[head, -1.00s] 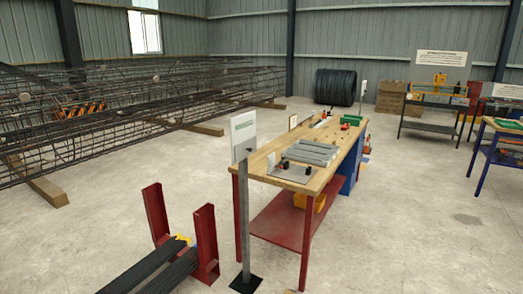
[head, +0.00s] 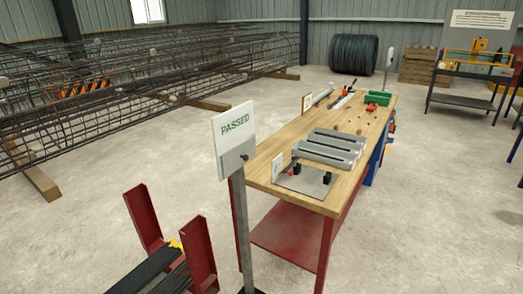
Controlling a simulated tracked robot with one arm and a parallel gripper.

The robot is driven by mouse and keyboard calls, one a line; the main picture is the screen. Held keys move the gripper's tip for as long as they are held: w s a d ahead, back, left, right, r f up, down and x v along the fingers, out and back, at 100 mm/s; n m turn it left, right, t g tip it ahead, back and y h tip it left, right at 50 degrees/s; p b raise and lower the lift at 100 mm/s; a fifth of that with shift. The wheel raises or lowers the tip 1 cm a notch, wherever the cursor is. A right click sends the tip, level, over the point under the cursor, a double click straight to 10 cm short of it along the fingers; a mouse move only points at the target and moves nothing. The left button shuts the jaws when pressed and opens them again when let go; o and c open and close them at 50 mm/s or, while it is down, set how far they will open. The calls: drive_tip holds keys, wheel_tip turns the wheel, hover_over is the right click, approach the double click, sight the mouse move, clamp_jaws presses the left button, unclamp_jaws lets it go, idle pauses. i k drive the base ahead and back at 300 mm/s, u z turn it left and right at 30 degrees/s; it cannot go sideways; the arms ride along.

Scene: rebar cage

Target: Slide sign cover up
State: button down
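A white sign (head: 234,141) with the green word "PASSED" stands on a grey post (head: 241,225) at the near left corner of the workbench. A small dark knob (head: 245,157) sits at the lower right of the sign's face. My gripper is not in view.
The wooden workbench (head: 349,141) behind the post carries grey bars (head: 330,148) and a metal plate with clamps (head: 304,183). A red frame (head: 197,250) with dark bars stands at lower left. Rebar cages (head: 150,80) lie behind. The right floor is open.

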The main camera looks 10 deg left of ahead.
sight(234, 159)
drive_tip(key=u, duration=0.15)
drive_tip(key=i, duration=1.7)
drive_tip(key=u, duration=0.2)
